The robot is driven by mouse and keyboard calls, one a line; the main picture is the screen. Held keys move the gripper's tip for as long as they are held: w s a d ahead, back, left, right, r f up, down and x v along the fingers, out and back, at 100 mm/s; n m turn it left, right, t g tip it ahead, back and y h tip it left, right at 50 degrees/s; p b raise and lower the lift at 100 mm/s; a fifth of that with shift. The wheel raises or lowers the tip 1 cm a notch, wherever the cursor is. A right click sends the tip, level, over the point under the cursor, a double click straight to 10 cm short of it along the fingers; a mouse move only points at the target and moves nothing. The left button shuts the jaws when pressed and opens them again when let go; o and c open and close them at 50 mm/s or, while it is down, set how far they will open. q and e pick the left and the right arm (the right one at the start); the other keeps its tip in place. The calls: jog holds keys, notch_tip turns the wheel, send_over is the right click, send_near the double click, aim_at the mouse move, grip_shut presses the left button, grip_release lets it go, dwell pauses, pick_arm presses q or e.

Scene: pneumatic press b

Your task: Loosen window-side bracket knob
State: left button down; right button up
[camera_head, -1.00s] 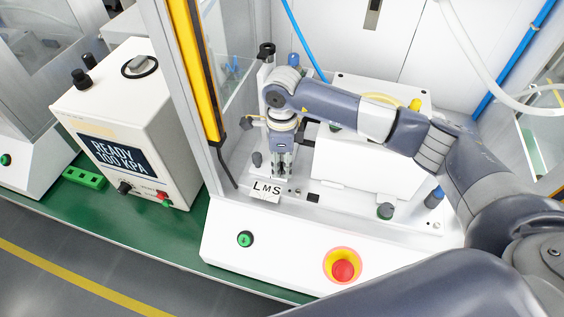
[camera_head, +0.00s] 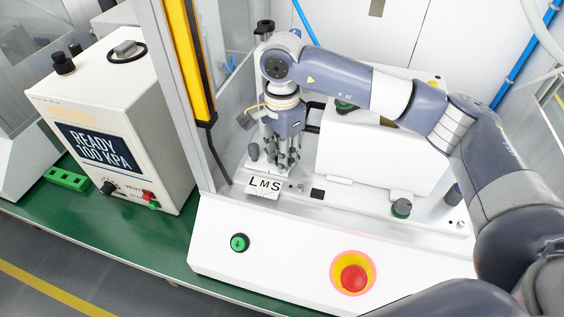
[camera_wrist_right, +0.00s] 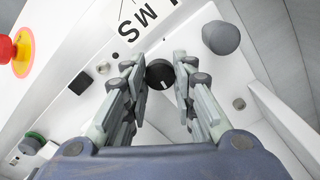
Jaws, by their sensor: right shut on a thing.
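My right gripper (camera_head: 281,160) points down at the press base behind the LMS plate (camera_head: 264,187). In the right wrist view its fingers (camera_wrist_right: 161,76) are closed around a small black knob (camera_wrist_right: 159,74) with a white pointer line. That knob is hidden by the fingers in the head view. A larger grey knob (camera_wrist_right: 221,38) stands apart, just outside the fingers; it also shows left of the gripper in the head view (camera_head: 253,151). I cannot tell from the frames which knob is the window-side one. My left gripper is not in view.
A white block (camera_head: 355,160) stands right of the gripper. A green-based knob (camera_head: 401,208) and a red emergency button (camera_head: 354,278) are toward the front right. A yellow-and-grey upright (camera_head: 190,70) and a pressure box (camera_head: 115,130) reading READY 100 KPA stand left.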

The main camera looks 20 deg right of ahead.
jog(key=shift+n+b, duration=0.5)
jog(key=shift+n, duration=0.1)
jog(key=o, duration=1.1)
notch_tip(320, 180, up, 12)
jog(key=shift+f, duration=0.1)
